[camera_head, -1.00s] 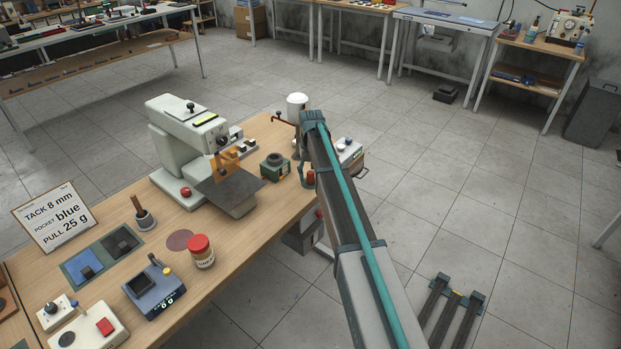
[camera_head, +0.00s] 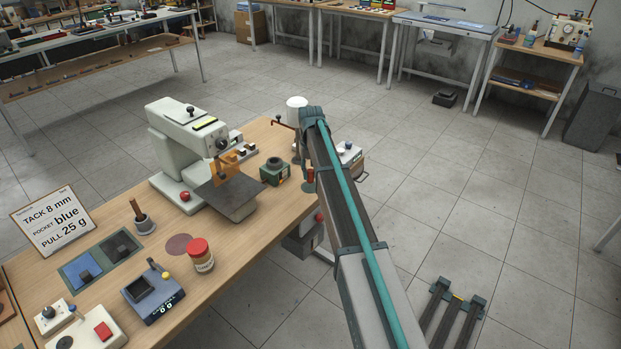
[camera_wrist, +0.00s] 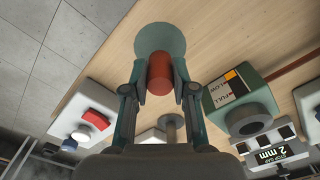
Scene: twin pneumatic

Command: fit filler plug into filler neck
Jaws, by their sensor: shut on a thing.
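My gripper (camera_wrist: 160,90) is shut on a red cylinder, which I take to be the filler plug (camera_wrist: 160,73). A round teal disc (camera_wrist: 160,40) shows at the plug's far end; I cannot tell whether it belongs to the plug or lies beyond it. The filler neck (camera_wrist: 246,118) is a dark ring with a round opening on a green box marked FULL and LOW, right of my gripper in the wrist view. The plug is apart from the neck. In the head view the green box (camera_head: 274,176) stands just left of my arm's end, which partly hides the gripper.
A light-coloured press-like machine (camera_head: 180,140) with a dark plate stands left of the green box. A "2 mm" stop-gap unit (camera_wrist: 268,155) sits close to the box. A box with a red button (camera_wrist: 92,122) lies left of my gripper. A red-lidded jar (camera_head: 201,256) stands nearer the front edge.

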